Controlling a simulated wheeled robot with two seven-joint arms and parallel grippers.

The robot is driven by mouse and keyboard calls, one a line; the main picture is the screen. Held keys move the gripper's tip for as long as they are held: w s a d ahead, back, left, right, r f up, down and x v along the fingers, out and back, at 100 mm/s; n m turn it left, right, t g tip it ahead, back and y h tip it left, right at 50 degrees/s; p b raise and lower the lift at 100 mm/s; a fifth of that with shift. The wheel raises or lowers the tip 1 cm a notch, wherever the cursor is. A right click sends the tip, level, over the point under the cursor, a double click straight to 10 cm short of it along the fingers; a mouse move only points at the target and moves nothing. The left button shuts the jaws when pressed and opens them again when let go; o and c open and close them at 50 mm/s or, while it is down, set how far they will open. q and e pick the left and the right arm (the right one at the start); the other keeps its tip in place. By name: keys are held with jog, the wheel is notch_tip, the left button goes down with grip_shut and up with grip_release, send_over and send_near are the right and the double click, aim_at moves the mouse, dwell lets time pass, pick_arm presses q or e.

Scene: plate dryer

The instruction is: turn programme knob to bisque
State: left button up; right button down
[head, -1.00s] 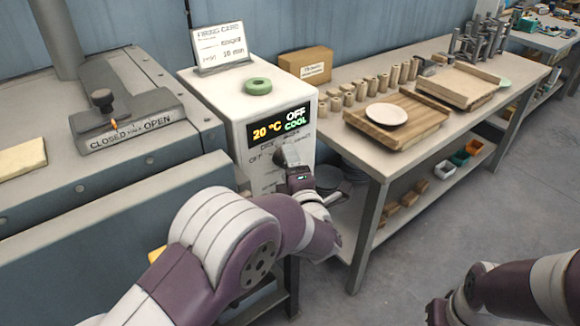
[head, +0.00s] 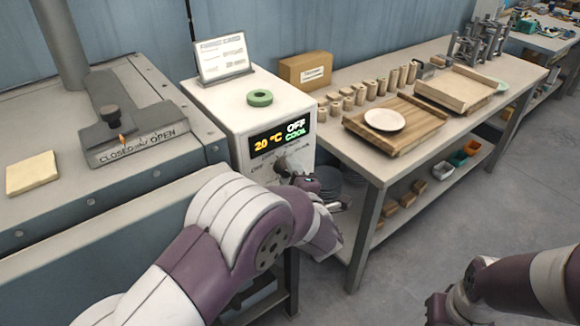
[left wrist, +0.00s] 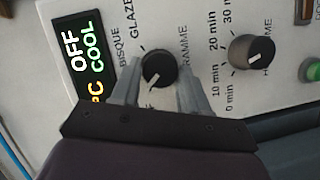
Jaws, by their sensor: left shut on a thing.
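The white control box (head: 237,122) shows "20 °C OFF COOL" on its display (head: 280,136). The black programme knob (left wrist: 158,67) is between the two fingers of my left gripper (left wrist: 160,92), which is shut on it. In the left wrist view the knob's white pointer mark aims down and left, away from the "BISQUE" (left wrist: 120,48) and "GLAZE" (left wrist: 131,18) labels. In the head view my left gripper (head: 287,172) is at the box front. My right gripper (head: 438,310) is low at the right, its jaws unclear.
A second knob (left wrist: 252,52) with minute marks and a green button (left wrist: 311,72) are beside the programme knob. A green ring (head: 260,98) and a card (head: 222,60) are on the box. The bench (head: 372,172) stands close on the right.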

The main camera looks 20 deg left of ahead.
pick_arm(q)
jog(key=shift+w+d+r+m+g+y+p, duration=0.1)
jog(key=shift+m+g+y+p, duration=0.15)
jog(key=shift+m+g+p, duration=1.15)
jog(key=shift+w+d+r+m+g+y+p, duration=0.1)
jog(key=shift+m+g+y+p, duration=0.2)
jog(key=shift+m+p, duration=2.1)
jog(key=shift+w+d+r+m+g+y+p, duration=0.2)
jog(key=shift+m+g+p, duration=0.45)
jog(key=shift+p, duration=2.65)
jog(key=shift+s+a+f, duration=0.15)
jog(key=o, duration=1.1)
jog(key=shift+c, duration=0.2)
jog(key=b+v, duration=0.2)
jog(key=v, duration=1)
jog(key=shift+d+r, duration=0.25)
jog(key=shift+r, duration=0.05)
